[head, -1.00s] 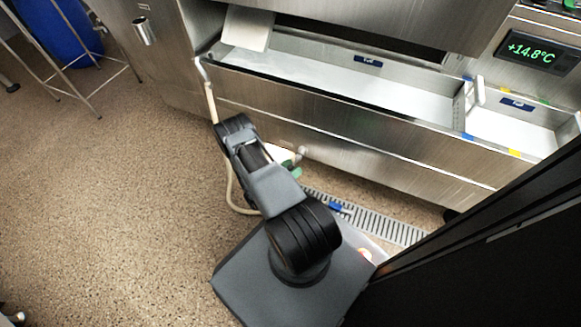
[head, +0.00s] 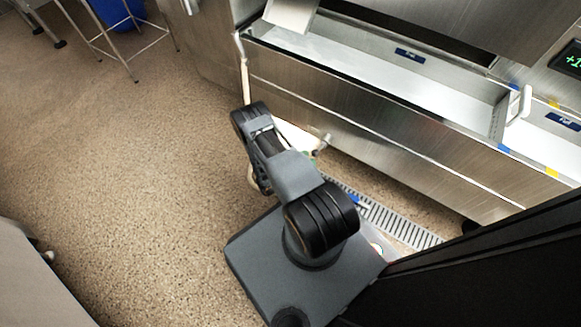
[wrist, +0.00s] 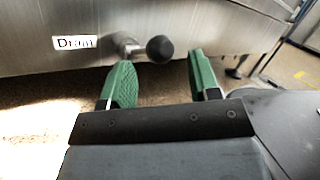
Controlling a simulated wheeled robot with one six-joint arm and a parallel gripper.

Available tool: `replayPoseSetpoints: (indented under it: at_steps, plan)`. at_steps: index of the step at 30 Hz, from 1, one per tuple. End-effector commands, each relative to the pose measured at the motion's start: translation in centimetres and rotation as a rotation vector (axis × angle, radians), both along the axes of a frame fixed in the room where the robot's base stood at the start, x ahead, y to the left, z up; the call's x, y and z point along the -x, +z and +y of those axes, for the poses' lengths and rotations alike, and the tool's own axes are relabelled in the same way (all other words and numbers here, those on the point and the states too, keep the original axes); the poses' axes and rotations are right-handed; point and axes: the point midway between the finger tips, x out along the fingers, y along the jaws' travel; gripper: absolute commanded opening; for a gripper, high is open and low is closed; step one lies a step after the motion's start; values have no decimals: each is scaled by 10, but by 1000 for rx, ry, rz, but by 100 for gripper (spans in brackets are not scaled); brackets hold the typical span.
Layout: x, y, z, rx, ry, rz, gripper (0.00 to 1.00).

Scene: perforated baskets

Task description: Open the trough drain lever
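The drain lever (wrist: 160,48) is a short metal stem with a black ball knob. In the wrist view it sticks out from the steel trough front, right of a white "Drain" label (wrist: 74,42). My gripper (wrist: 161,80) is open, with its two green fingers spread and nothing between them. The knob is just beyond the fingertips, roughly centred in the gap and apart from them. In the head view the lever (head: 322,144) shows small at the trough's lower front, and my arm hides most of the gripper. The steel trough (head: 400,130) is at upper right.
A floor drain grate (head: 400,226) runs under the trough's front. A pale hose (head: 243,80) hangs at the trough's left end. A dark panel stands at lower right. Open speckled floor (head: 140,150) lies to the left. A metal stand (head: 110,30) is at the far upper left.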

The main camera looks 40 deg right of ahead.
Motion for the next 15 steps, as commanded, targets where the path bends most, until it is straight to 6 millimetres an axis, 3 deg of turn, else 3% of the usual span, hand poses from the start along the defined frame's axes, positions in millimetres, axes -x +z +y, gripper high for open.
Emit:
replayPoseSetpoints:
  at_steps: [6, 15]
  plan:
    - [-8, -10, 44, -1, 6, -2, 56]
    - [-14, -22, 83, -1, 1, 0, 56]
